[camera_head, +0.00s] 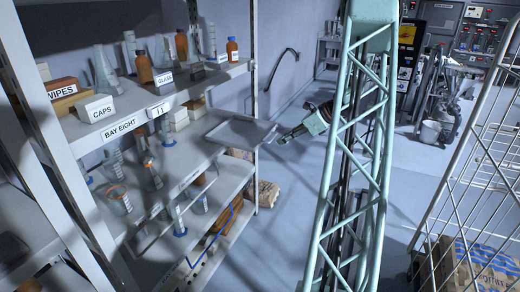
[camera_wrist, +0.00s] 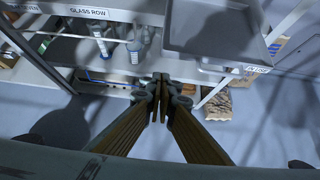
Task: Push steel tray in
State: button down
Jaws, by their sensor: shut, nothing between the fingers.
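The steel tray (camera_head: 241,132) is a shallow grey tray on the middle shelf level, at the shelf's right end, and part of it sticks out past the shelf edge toward the aisle. It also shows at the top right of the wrist view (camera_wrist: 225,32). My gripper (camera_head: 283,140) is just right of the tray's outer edge in the head view, apart from it as far as I can tell. In the wrist view the gripper (camera_wrist: 160,78) has its fingertips together, with nothing between them, below and left of the tray.
The shelf unit (camera_head: 160,100) holds bottles, boxes and glassware, with measuring cylinders (camera_wrist: 135,50) left of the tray. Sacks (camera_head: 265,193) lie on the floor below. A wire cage trolley (camera_head: 485,165) stands at right. The aisle floor is open around my arm.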

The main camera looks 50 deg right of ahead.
dwell(0.3)
jog(key=b, duration=0.2)
send_near(255, 151)
jog(key=s+a+f+x, duration=0.1)
jog(key=x, duration=0.4)
jog(key=shift+w+d+r, duration=0.1)
jog(key=shift+w+r, duration=0.15)
jog(key=shift+w, duration=0.5)
jog(key=shift+w, duration=0.1)
